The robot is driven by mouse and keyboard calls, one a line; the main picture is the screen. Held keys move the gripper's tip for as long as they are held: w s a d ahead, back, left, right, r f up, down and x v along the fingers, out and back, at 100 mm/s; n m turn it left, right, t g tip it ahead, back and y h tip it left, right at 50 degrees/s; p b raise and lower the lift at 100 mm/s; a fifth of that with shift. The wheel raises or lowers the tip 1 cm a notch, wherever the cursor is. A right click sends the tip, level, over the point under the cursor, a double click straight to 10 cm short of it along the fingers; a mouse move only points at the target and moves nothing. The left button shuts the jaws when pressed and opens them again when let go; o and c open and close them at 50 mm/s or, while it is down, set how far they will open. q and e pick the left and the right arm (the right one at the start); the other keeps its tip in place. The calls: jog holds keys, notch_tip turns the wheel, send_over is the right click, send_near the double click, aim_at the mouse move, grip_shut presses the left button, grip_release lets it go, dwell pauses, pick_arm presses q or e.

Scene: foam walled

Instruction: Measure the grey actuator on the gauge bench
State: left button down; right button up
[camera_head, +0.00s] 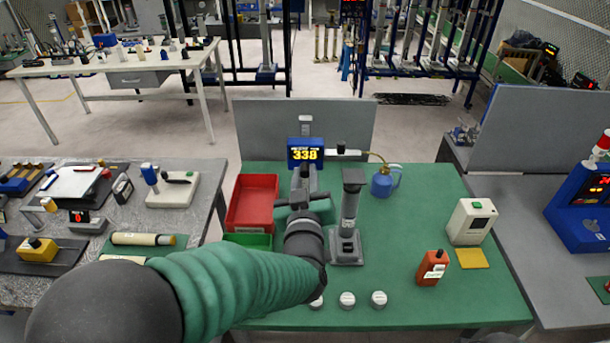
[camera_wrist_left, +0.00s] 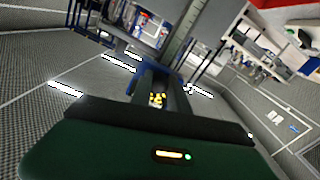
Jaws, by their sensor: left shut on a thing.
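A grey actuator (camera_head: 348,215), an upright cylinder with a dark top and a square foot, stands on the green gauge bench (camera_head: 400,265). A blue gauge display (camera_head: 305,153) reading 338 sits left of and behind it. My left gripper (camera_head: 303,190) reaches in just below the display, left of the actuator and apart from it. It is shut on a grey part under the display, mostly hidden by the gripper itself. The wrist view shows the gauge display's yellow digits (camera_wrist_left: 157,98) beyond the dark green gripper body. My right gripper is not in view.
A red bin (camera_head: 252,203) and a green bin (camera_head: 248,240) lie left of my gripper. A blue oil can (camera_head: 383,182), an orange bottle (camera_head: 432,268), a white box (camera_head: 470,222) and white round pieces (camera_head: 348,299) stand on the bench. A grey panel (camera_head: 265,125) closes the back.

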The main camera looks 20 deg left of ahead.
pick_arm(q)
notch_tip(320, 180, down, 6)
jog(key=b, duration=0.4)
jog(key=shift+f, duration=0.25)
jog(key=c, duration=1.3)
grip_release()
jog(key=shift+s+r, duration=0.15)
jog(key=shift+o, duration=0.2)
